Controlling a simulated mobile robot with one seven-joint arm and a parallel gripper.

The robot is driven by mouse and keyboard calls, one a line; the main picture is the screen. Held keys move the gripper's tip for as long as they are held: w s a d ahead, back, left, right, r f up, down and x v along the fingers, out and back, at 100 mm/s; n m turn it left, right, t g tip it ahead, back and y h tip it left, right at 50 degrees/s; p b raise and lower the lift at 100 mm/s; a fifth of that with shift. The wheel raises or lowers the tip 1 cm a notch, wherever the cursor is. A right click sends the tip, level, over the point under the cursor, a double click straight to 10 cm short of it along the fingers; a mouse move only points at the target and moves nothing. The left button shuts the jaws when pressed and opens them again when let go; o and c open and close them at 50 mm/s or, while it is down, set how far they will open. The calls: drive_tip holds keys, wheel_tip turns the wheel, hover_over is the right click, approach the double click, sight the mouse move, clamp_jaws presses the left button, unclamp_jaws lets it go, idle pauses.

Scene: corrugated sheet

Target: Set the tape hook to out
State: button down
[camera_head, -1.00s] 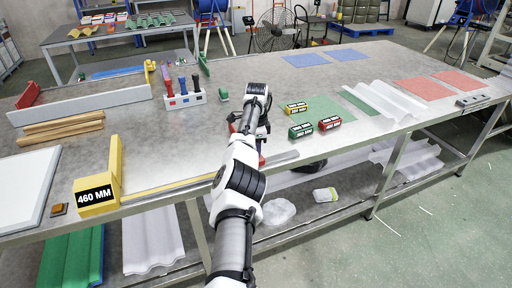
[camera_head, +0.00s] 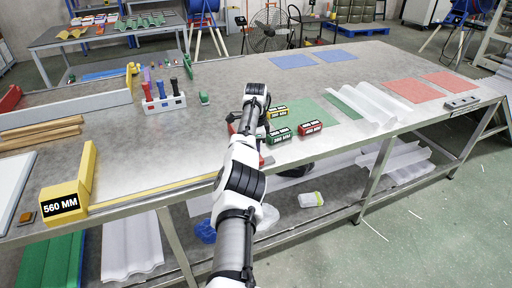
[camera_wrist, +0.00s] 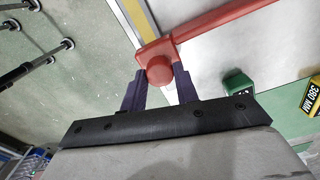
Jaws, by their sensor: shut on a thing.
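The tape case is a yellow L-shaped block (camera_head: 65,203) at the table's front left in the head view, labelled 560 MM. A thin yellow tape strip (camera_head: 165,189) runs from it along the front edge towards my arm. In the wrist view the strip (camera_wrist: 139,16) meets a red bar with a round red knob (camera_wrist: 159,71), which looks like the tape hook. My gripper (camera_wrist: 159,82) has its two dark fingers on either side of the knob, shut on it. In the head view my arm mostly hides the gripper and hook.
Green (camera_head: 279,135), yellow (camera_head: 277,111) and red (camera_head: 310,127) labelled blocks lie just right of my arm. A white rack (camera_head: 164,103) of coloured-handled tools stands behind, left. A white corrugated sheet (camera_head: 372,102) lies at right. The front edge (camera_wrist: 91,85) drops to the floor.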

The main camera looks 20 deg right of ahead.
drive_tip(key=shift+r, duration=0.1)
drive_tip(key=c, duration=1.1)
unclamp_jaws()
drive_tip(key=shift+o, duration=0.2)
wheel_tip(320, 180, up, 14)
drive_tip(key=p, duration=0.2)
